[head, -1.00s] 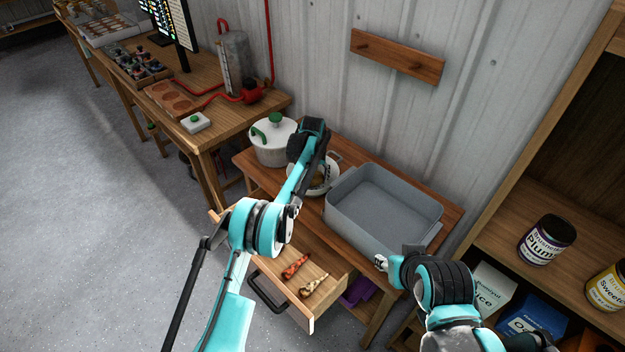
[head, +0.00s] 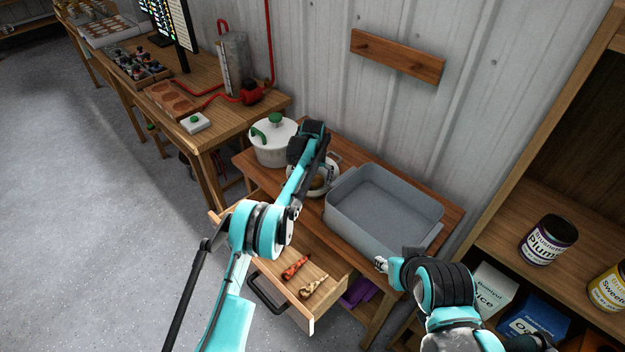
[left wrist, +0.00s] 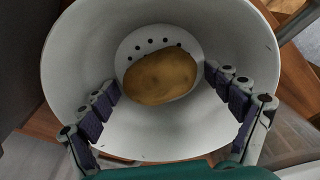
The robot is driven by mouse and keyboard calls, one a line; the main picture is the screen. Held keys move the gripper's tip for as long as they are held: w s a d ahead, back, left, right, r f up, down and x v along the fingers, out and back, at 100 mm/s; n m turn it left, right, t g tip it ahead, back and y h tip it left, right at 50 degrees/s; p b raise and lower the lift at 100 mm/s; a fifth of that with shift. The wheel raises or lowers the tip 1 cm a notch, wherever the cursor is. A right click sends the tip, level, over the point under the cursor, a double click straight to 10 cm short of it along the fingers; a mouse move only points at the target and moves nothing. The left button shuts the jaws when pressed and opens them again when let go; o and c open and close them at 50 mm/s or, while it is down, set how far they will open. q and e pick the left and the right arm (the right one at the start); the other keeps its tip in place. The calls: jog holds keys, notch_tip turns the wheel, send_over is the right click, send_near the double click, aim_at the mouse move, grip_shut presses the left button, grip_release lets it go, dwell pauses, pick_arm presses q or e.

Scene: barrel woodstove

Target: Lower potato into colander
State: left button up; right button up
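The white colander (head: 333,190) stands on the wooden side table, left of the grey basin. The brown potato (left wrist: 160,78) lies in the bottom of the colander (left wrist: 75,50), over its drain holes. It shows partly in the head view (head: 318,181). My left gripper (left wrist: 165,82) is open inside the colander. Its two fingers are on either side of the potato, with small gaps at both sides. My left forearm hides part of the colander in the head view. My right gripper (head: 380,264) is by the basin's front corner; its finger opening is too small to judge.
The grey basin (head: 385,205) fills the table's right part. A white lidded pot (head: 272,143) stands close behind left of the colander. An open drawer (head: 325,290) with carrot-like roots juts out below. A shelf with jars (head: 548,240) stands at the right.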

dwell(0.3)
pick_arm(q)
notch_tip(320, 180, up, 12)
jog(key=s, duration=0.1)
jog(key=shift+s, duration=0.25)
jog(key=s+a+r+t, duration=0.2)
jog(key=s+a+r, duration=0.4)
jog(key=s+r, duration=0.25)
jog(key=s+a+r+t, duration=0.1)
jog(key=s+a+r, duration=0.5)
jog(key=s+r, duration=0.3)
jog(key=s+a+f+t, duration=0.1)
jog(key=s+a+f, duration=0.2)
jog(key=s, duration=0.9)
jog(key=s+a+f+t+b, duration=0.1)
jog(key=s+a+f, duration=0.1)
jog(key=s+f, duration=0.5)
jog(key=s, duration=0.6)
jog(key=shift+a+t, duration=0.4)
